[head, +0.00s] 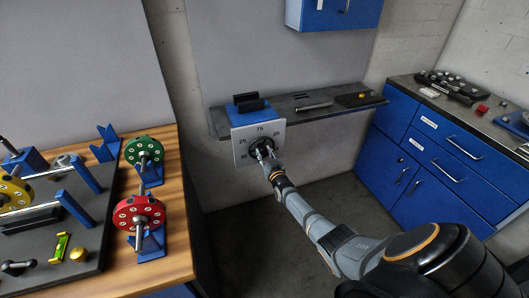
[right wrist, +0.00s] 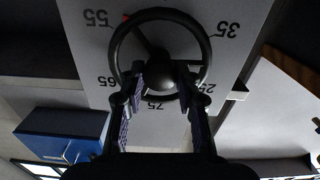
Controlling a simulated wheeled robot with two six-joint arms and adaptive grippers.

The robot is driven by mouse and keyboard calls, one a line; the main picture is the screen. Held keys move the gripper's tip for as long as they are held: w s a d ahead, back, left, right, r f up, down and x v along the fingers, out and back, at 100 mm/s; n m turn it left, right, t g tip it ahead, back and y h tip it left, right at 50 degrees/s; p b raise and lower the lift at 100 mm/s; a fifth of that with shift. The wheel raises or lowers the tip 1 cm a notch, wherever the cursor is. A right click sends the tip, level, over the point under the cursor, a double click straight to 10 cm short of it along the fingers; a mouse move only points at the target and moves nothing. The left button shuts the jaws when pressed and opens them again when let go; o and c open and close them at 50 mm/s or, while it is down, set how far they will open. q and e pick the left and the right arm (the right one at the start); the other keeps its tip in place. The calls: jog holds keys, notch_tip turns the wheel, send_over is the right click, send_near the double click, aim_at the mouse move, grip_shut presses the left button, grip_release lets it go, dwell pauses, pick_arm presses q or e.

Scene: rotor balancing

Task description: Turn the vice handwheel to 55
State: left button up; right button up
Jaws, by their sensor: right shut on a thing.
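The vice handwheel (right wrist: 205,38) is a black spoked wheel on a pale dial plate (right wrist: 253,22), which also shows in the head view (head: 241,155). In the right wrist view the dial is upside down, with 55, 35, 25, 75 and 65 around the wheel. A small red mark (right wrist: 125,17) shows at the rim beside the 55 line. My right gripper (right wrist: 163,88) is shut on the handwheel, its fingers reaching over the rim on the 75 side towards the hub. In the head view the gripper (head: 267,154) covers part of the wheel. My left gripper is out of view.
The blue vice (head: 248,116) sits at the left end of a dark wall shelf (head: 290,114). A wooden bench (head: 177,255) with green and red rotor discs stands left. Blue drawers (head: 435,165) stand right. Open floor lies between.

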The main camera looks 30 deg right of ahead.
jog(key=shift+f+n+p, duration=0.1)
jog(key=shift+n+p, duration=0.3)
jog(key=shift+n, duration=1.8)
jog(key=o, duration=1.2)
jog(key=shift+c, duration=0.2)
jog(key=shift+s+a, duration=0.15)
jog(key=shift+s, duration=0.4)
jog(key=v, duration=1.1)
